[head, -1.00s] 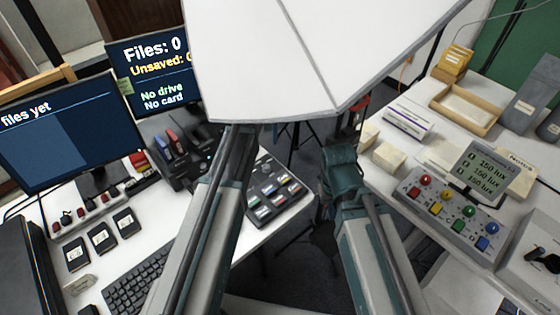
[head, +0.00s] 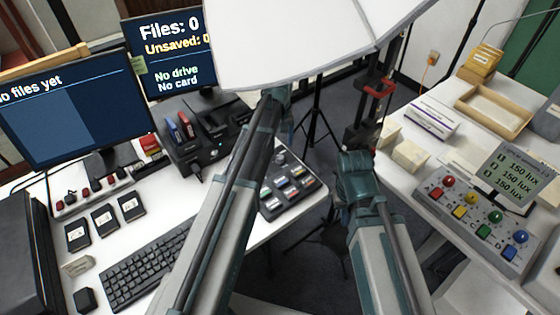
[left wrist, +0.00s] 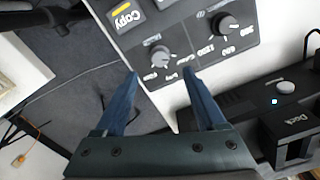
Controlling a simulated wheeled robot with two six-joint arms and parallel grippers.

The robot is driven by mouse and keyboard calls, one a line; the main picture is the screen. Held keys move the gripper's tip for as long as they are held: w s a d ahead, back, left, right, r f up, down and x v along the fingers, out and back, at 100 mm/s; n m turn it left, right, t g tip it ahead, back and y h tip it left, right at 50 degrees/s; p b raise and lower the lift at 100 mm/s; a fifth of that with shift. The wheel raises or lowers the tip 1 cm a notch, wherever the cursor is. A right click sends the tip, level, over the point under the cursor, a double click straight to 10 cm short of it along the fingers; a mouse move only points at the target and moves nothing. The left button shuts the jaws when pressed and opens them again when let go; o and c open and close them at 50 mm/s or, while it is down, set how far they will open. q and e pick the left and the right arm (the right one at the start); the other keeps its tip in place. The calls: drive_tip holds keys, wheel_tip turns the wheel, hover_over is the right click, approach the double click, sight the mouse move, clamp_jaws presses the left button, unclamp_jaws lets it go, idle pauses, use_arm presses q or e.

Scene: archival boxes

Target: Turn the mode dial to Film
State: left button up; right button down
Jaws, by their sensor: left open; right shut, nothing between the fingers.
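The dark control panel (head: 292,205) with coloured keys lies at the right end of the left desk in the head view. In the left wrist view it has a grey dial (left wrist: 160,57) with small labels and a black dial (left wrist: 226,24) with number labels. The grey dial's labels are too blurred to read. My left gripper (left wrist: 160,74) is open, its fingertips at either side of the grey dial in the picture; contact cannot be told. In the head view the left arm hides part of the panel. My right gripper (head: 357,180) is shut and empty, away from the panel.
A black dock unit (head: 205,140) stands beside the panel; its button (left wrist: 285,88) shows in the left wrist view. A keyboard (head: 145,272) lies in front. A large white panel (head: 300,45) hangs overhead. The right table holds a button box (head: 475,225).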

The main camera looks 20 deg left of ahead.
sight(280, 157)
use_arm(q)
wheel_tip(280, 157, down, 7)
drive_tip(key=b, duration=0.6)
drive_tip(key=shift+f, duration=0.1)
clamp_jaws()
